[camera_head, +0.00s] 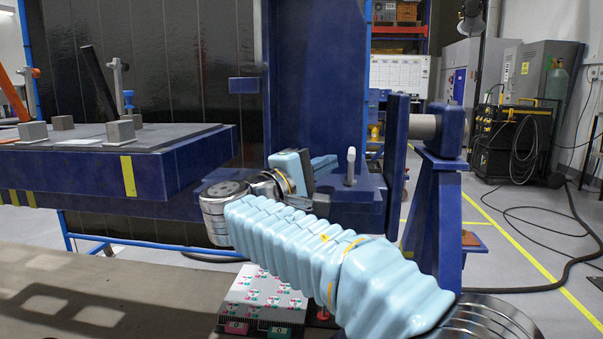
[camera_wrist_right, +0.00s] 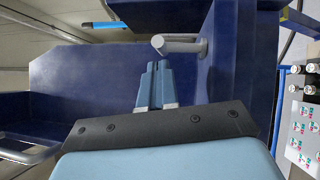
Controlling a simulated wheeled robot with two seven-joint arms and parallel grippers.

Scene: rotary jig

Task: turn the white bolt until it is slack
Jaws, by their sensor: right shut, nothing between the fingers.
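The white bolt (camera_head: 351,166) stands upright on the dark blue bracket (camera_head: 350,205), in the middle of the head view. My right gripper (camera_head: 330,162) is just left of the bolt in the head view. In the right wrist view its two fingers (camera_wrist_right: 156,68) lie side by side, shut and empty. A small gap seems to separate them from the bolt; contact cannot be told for sure. My left gripper is not in view.
A blue jig table (camera_head: 90,172) with grey blocks and clamps is on the left. A tall blue upright (camera_head: 318,80) stands behind the bolt, and a blue stand (camera_head: 437,200) is to its right. A control box with buttons (camera_head: 262,298) is below my right arm.

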